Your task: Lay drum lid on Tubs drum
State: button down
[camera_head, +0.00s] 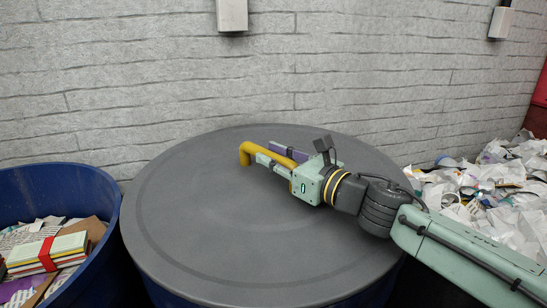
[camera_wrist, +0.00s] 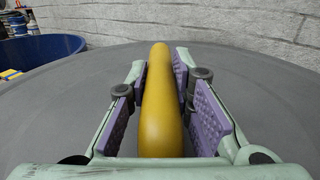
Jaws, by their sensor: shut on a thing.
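The drum lid (camera_head: 200,230) is a wide, dark grey disc in the middle of the head view, and it looks about level. Its yellow bar handle (camera_head: 246,152) stands near its middle. A blue drum (camera_head: 365,294) shows under the lid's front edge; the lid hides most of it. I cannot tell whether the lid touches the rim. My gripper (camera_head: 274,158) comes in from the right and is shut on the handle. In the wrist view the handle (camera_wrist: 162,110) runs between the purple finger pads, with the grey lid (camera_wrist: 60,110) behind.
An open blue drum (camera_head: 78,180) at the left holds paper, cardboard and a stack bound with a red band (camera_head: 46,254). A heap of waste paper (camera_head: 490,190) lies at the right. A pale brick wall (camera_head: 190,90) stands close behind the lid.

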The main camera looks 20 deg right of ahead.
jog(key=shift+f, duration=0.1)
dwell(0.3)
jog(key=c, duration=1.3)
grip_release()
jog(key=shift+c, duration=0.2)
jog(key=shift+f, duration=0.1)
